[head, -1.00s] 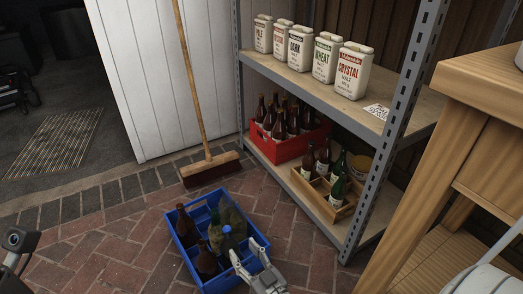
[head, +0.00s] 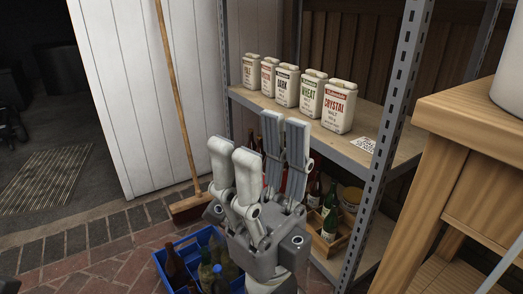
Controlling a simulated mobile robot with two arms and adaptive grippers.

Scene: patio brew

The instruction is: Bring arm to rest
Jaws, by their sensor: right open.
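My right gripper (head: 262,152) stands upright in the middle of the head view, its fingers pointing up and apart. It is open, and nothing shows between its fingers. It is in front of the metal shelf and above the blue crate (head: 158,258), hiding part of both. My left gripper is not in view.
The blue crate on the brick floor holds several bottles (head: 175,265). The metal shelf (head: 352,155) bears several malt tins (head: 339,107) above and a wooden bottle crate (head: 330,243) below. A broom (head: 178,100) leans on the white door. A wooden bench (head: 465,110) stands at right.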

